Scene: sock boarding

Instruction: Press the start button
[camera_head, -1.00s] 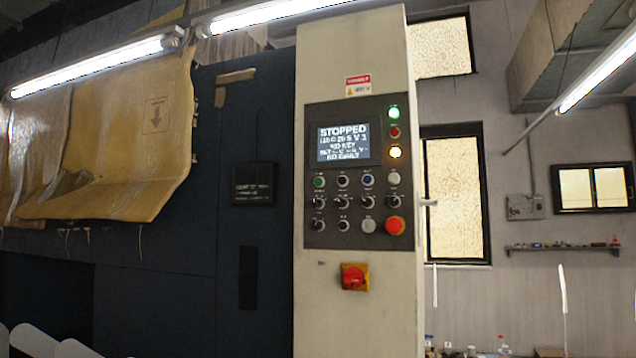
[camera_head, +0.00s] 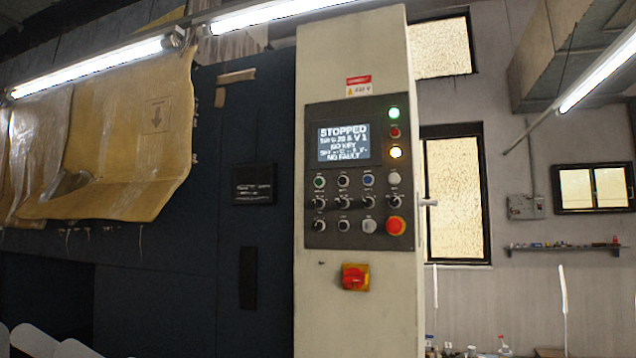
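A dark control panel (camera_head: 330,240) is set in a pale upright cabinet (camera_head: 340,60). Its screen (camera_head: 344,144) reads STOPPED at the top and NO FAULT at the bottom. A green-ringed button (camera_head: 319,182) is at the left of the upper button row; its label is too small to read. A green lamp (camera_head: 394,113) and a yellow-white lamp (camera_head: 396,152) are lit, with a red one (camera_head: 395,132) between them. A large red button (camera_head: 396,226) sits at the lower right of the panel. Neither of my grippers is in view.
A red rotary switch on a yellow plate (camera_head: 355,277) is below the panel. A dark blue machine body (camera_head: 180,270) with a draped yellow-brown sheet (camera_head: 120,150) stands to the left. A shelf (camera_head: 560,249) hangs on the right wall. Nothing blocks the panel.

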